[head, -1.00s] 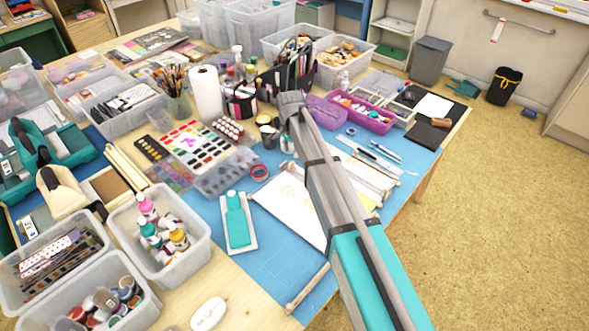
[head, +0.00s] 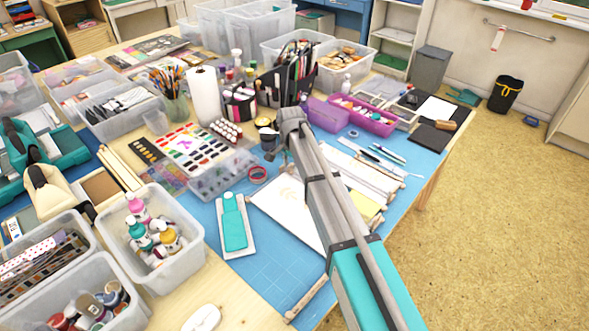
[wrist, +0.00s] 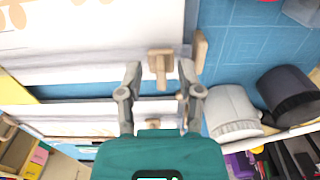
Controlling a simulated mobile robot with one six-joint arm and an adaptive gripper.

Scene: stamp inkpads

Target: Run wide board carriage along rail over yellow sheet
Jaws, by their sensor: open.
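In the wrist view my gripper (wrist: 159,72) is open, its two fingers on either side of a small wooden handle (wrist: 160,58) at the end of a white board strip (wrist: 85,72). I cannot tell if the fingers touch it. A second white strip (wrist: 85,110) with a wooden knob (wrist: 153,123) lies parallel below. A yellow sheet (wrist: 12,90) shows at the left edge; it also shows in the head view (head: 368,207), right of my arm. Which strip is the wide board carriage is unclear. In the head view my arm hides much of the boards and the fingertips.
A white sheet with faint prints (head: 285,205) lies on the blue mat (head: 265,270). A teal tool on a white tray (head: 234,228) stands left of it. A purple tray (head: 372,124) and pens (head: 388,154) lie behind right. Pots (wrist: 232,112) stand near my right finger.

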